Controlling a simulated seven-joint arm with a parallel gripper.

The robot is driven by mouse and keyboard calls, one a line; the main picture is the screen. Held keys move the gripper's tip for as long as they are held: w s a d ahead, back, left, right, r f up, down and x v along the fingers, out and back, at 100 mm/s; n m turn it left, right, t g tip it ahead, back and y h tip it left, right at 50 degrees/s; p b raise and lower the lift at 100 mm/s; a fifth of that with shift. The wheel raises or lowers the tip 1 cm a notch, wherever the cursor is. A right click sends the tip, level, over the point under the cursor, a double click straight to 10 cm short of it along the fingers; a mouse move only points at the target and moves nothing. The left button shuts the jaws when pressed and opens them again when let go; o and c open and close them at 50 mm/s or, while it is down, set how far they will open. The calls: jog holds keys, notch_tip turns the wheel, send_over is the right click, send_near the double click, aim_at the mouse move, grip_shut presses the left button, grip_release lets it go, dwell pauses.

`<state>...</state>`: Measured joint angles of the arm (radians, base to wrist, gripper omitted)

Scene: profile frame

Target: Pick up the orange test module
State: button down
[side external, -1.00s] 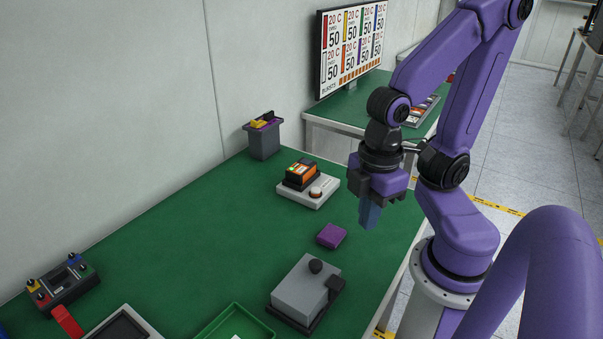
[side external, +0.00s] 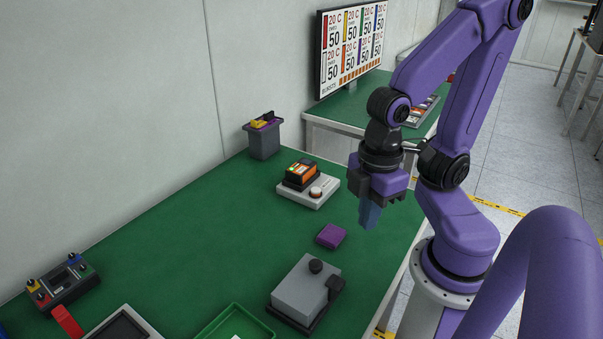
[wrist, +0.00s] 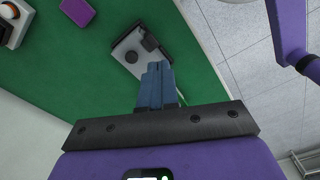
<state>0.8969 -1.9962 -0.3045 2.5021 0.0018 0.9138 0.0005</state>
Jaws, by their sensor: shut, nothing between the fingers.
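The orange test module (side external: 301,172) sits in a black holder on a white base (side external: 318,196) with a round button, toward the far side of the green table.
A purple block (side external: 331,236) and a grey box with a black knob (side external: 305,287) stand nearer the camera. A grey bin (side external: 264,143) stands behind the module. A control box (side external: 63,286), a green tray (side external: 210,333) and a screen (side external: 350,47) are also in view. The table's middle is clear.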

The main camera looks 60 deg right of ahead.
jog(key=shift+c, duration=0.6)
grip_release()
